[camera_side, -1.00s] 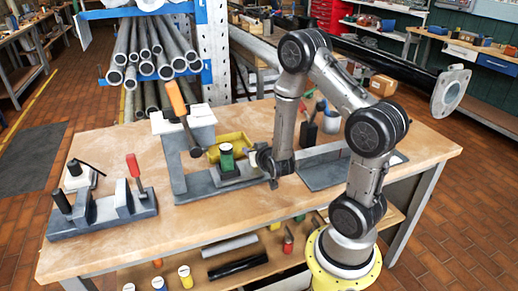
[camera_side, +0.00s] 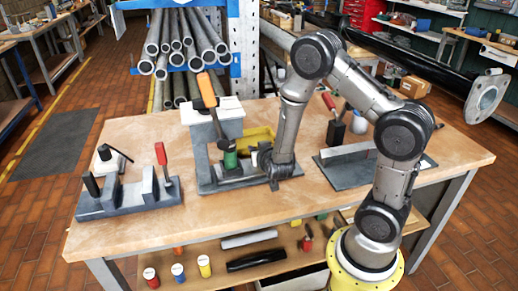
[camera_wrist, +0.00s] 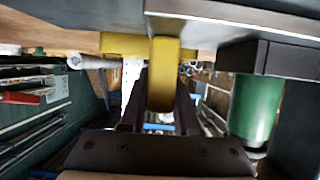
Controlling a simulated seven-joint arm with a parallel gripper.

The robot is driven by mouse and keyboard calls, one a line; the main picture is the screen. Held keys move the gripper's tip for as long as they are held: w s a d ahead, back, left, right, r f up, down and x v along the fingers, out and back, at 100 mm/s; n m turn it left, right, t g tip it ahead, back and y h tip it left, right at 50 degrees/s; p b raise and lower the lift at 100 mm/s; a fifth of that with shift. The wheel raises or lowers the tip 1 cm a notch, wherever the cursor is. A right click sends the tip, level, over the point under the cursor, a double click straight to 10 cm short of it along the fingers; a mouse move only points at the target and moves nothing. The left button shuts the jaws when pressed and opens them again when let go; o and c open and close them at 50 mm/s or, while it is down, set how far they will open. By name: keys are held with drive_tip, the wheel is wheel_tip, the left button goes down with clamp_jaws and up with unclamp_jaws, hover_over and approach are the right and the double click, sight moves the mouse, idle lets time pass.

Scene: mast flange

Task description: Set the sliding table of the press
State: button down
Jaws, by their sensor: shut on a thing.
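The press (camera_side: 201,150) is a grey frame with a white top and an orange-handled lever (camera_side: 206,90). Its dark sliding table (camera_side: 236,172) carries a green cylinder (camera_side: 230,160), standing close to the lever's lower end; exact alignment is hard to judge. My gripper (camera_side: 263,166) is at the table's right side. In the wrist view, where the scene appears upside down, my gripper (camera_wrist: 160,92) is shut on a yellow handle (camera_wrist: 163,72) between its fingers. The green cylinder (camera_wrist: 255,105) shows to the right. The handle's joint with the table is not clear.
A grey clamp fixture (camera_side: 130,198) with a red handle stands at left. An angled grey plate (camera_side: 345,170) lies to the right. The front bench top is clear.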

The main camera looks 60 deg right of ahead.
drive_tip(key=shift+w+a, duration=0.25)
drive_tip(key=shift+w, duration=0.05)
drive_tip(key=c, duration=0.9)
unclamp_jaws()
drive_tip(key=shift+c, duration=0.2)
drive_tip(key=o, duration=0.3)
drive_tip(key=shift+s, duration=0.1)
drive_tip(key=v, duration=1.3)
drive_tip(key=shift+s+r, duration=0.2)
drive_tip(key=shift+s, duration=0.2)
drive_tip(key=shift+a, duration=0.1)
